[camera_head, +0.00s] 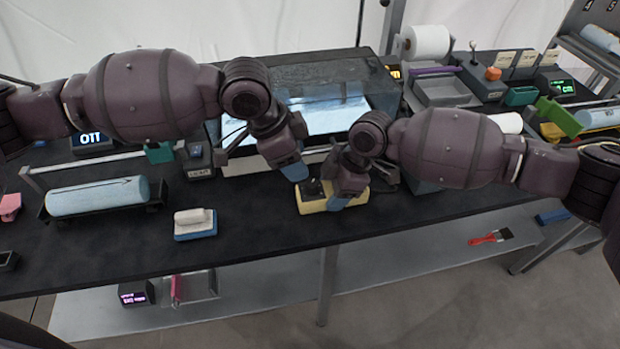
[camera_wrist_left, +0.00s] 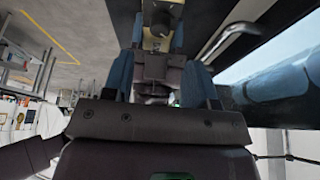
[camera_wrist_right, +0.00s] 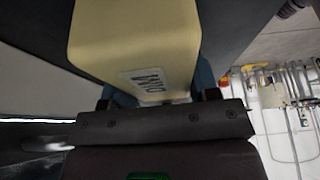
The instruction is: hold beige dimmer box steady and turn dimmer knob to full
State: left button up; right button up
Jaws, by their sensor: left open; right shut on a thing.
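The beige dimmer box (camera_head: 312,206) sits near the front edge of the dark table, with a dark knob (camera_head: 313,187) on top. My right gripper (camera_head: 342,200) is shut on the box from the right. In the right wrist view the box (camera_wrist_right: 135,35) fills the space between the blue fingers, its white label facing the camera. My left gripper (camera_head: 296,172) is open, just above and behind the knob. In the left wrist view the round dark knob (camera_wrist_left: 161,17) shows beyond the blue fingers, at the top. The knob's setting cannot be read.
A white-and-blue block (camera_head: 195,223) and a blue roll on a stand (camera_head: 97,196) lie to the left. A clear case (camera_head: 330,95) stands close behind the grippers. The front table edge is near the box; dark tabletop between block and box is free.

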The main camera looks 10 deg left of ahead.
aim_at(311, 182)
pick_arm(q)
jog(key=x, duration=0.7)
jog(key=shift+d+f, duration=0.1)
jog(key=shift+f, duration=0.05)
jog(key=c, duration=0.9)
